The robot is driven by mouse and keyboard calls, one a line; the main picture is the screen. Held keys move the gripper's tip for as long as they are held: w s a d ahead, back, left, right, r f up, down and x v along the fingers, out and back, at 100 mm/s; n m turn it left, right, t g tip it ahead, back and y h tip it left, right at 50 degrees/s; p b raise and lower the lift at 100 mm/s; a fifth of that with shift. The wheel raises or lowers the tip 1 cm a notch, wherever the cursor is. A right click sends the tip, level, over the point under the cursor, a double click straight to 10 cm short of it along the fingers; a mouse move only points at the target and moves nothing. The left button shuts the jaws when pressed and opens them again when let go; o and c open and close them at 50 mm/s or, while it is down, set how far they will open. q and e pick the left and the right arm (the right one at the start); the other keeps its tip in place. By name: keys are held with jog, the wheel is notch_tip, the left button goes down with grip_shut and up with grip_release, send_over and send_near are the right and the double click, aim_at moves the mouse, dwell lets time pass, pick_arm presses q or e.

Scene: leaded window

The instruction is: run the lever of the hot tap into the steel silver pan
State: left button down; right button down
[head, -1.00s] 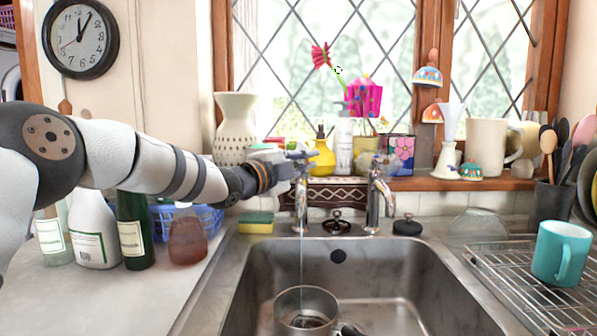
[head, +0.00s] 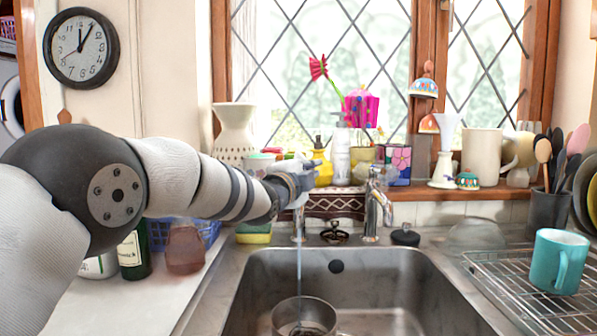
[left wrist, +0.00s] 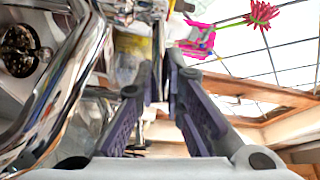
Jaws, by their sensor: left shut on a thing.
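The left of two chrome taps (head: 299,222) stands behind the sink, and a stream of water (head: 299,265) falls from it. The silver pan (head: 304,305) stands in the sink under the stream, cut off by the bottom edge of the head view. My left gripper (head: 299,178) is at the top of this tap. In the left wrist view its fingers (left wrist: 164,88) are nearly together, shut on the thin tap lever, which is mostly hidden between them. A large chrome tap part (left wrist: 60,95) shows beside them. My right gripper is not in view.
The second tap (head: 373,205) stands close to the right. A sponge (head: 253,235) and bottles (head: 134,255) are left of the sink (head: 405,280). Vases and cups crowd the sill behind. A dish rack (head: 500,275) with a turquoise mug (head: 558,262) is at right.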

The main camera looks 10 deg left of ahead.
pick_arm(q)
jog(key=shift+r, duration=0.3)
jog(key=c, duration=1.7)
grip_release()
jog(key=shift+w, duration=0.1)
jog(key=shift+o, duration=0.2)
jog(key=shift+d+f, duration=0.1)
jog(key=shift+f, duration=0.1)
jog(key=v, duration=1.2)
